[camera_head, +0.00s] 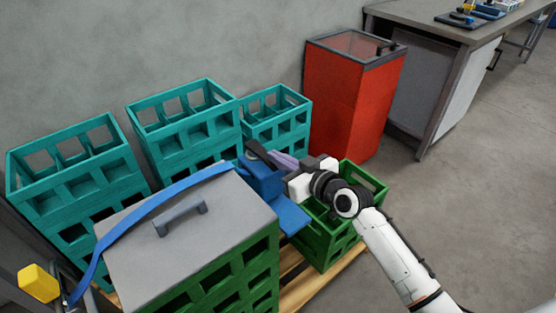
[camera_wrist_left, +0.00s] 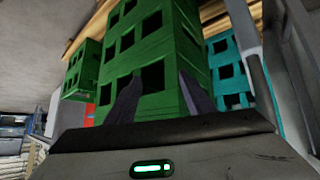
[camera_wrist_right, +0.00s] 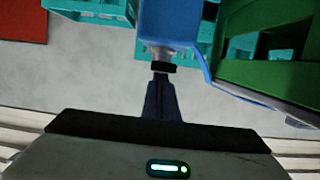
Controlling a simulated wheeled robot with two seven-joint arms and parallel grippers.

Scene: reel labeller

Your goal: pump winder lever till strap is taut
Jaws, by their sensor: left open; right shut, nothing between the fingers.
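The blue winder (camera_head: 264,182) sits at the right edge of the grey lid (camera_head: 190,240) on the green crate stack. Its dark lever (camera_head: 259,152) sticks up at the top. The blue strap (camera_head: 160,194) runs from the winder across the lid in a curve and down its left side. My right gripper (camera_head: 284,161) is shut and empty beside the winder. In the right wrist view its fingertips (camera_wrist_right: 160,80) point at the lever's black end (camera_wrist_right: 163,67); contact is unclear. My left gripper (camera_wrist_left: 162,92) is open and empty, facing green crates (camera_wrist_left: 150,50); the head view does not show it.
Teal crates (camera_head: 65,175) stand behind the lidded stack. A smaller green crate (camera_head: 335,240) is under my right arm. A red bin (camera_head: 345,100) and a workbench (camera_head: 440,25) stand behind right. A yellow part (camera_head: 38,283) is at lower left. The floor at right is clear.

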